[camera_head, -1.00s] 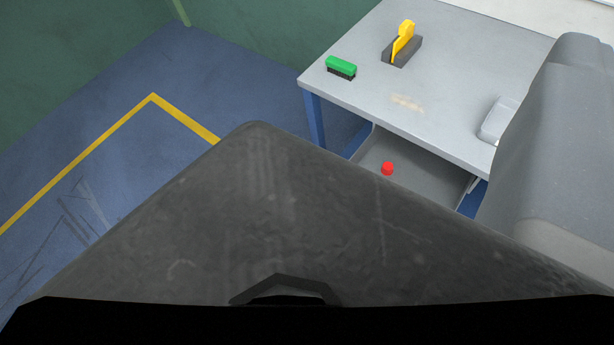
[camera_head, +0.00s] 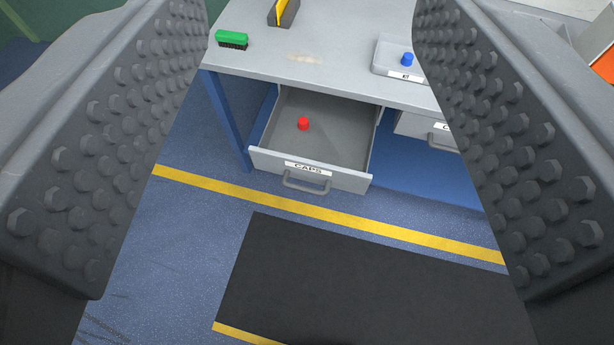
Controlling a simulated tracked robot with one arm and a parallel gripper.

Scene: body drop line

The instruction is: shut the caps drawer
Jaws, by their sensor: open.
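The caps drawer (camera_head: 265,162) is pulled out from under the grey workbench (camera_head: 340,75), in the middle of the view. Its front carries a label reading CAPS and a grey bar handle (camera_head: 306,184). A red cap (camera_head: 303,124) stands on the drawer floor. My gripper (camera_head: 290,260) is open, with one wide studded finger at each side of the view. Nothing is between the fingers close up; the drawer shows through the gap, farther off and below.
A second drawer (camera_head: 415,126) at the right is partly hidden by my right finger. On the bench are a green brush (camera_head: 231,39), a yellow-and-dark holder (camera_head: 283,12) and a tray (camera_head: 384,62) with a blue cap (camera_head: 407,59). A dark mat (camera_head: 370,285) lies before the drawer.

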